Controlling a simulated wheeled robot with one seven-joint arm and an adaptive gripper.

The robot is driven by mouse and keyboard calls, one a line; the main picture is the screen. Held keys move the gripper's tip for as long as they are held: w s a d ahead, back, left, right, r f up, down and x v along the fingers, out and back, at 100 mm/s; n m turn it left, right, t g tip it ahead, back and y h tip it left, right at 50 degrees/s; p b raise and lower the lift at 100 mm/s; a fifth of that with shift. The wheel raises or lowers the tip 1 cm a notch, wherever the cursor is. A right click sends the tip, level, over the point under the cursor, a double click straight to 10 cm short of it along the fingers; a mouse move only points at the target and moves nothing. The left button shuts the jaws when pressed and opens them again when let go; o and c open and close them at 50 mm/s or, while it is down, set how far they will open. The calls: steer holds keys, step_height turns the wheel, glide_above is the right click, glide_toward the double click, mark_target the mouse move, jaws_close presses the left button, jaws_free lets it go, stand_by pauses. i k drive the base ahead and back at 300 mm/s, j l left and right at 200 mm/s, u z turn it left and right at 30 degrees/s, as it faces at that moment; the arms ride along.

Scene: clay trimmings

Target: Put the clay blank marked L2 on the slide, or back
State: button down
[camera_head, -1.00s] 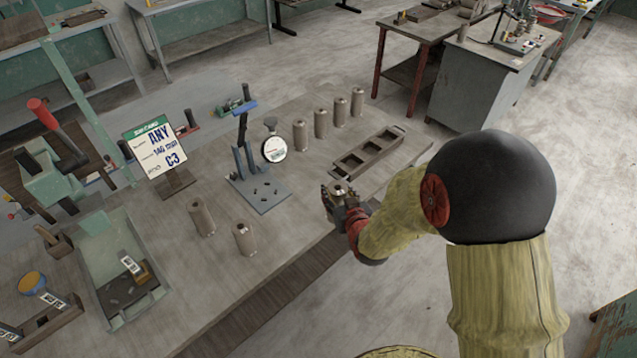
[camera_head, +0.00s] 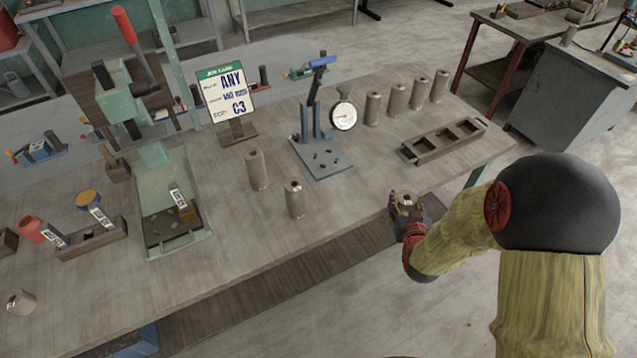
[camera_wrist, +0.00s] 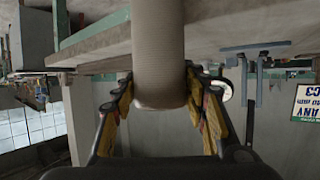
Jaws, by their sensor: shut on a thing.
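My gripper (camera_head: 406,204) is shut on a grey-brown cylindrical clay blank (camera_wrist: 158,55), held at the table's front edge. In the head view mostly the blank's top shows between the fingers. No L2 mark is readable on it. Two similar blanks stand left of the gripper, one nearer (camera_head: 295,200) and one behind it (camera_head: 257,172). Several more stand in a back row (camera_head: 372,110). A pale green tray-like piece (camera_head: 158,185) lies at left below the lever press; I cannot tell whether it is the slide.
A dial gauge stand (camera_head: 318,160) stands mid-table, left of a wooden rack (camera_head: 411,151) with three openings. A job card (camera_head: 224,92) reads ANY and C3. A short cylinder (camera_head: 21,302) lies at the left front. The table's front middle is bare.

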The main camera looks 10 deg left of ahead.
mark_target(165, 223)
steer(key=k+j, duration=0.2)
steer(key=j, duration=0.2)
steer(key=k+j, duration=0.2)
steer(key=j, duration=0.15)
steer(key=k+j, duration=0.2)
steer(key=j, duration=0.2)
steer(key=k+j, duration=0.15)
steer(key=j, duration=0.25)
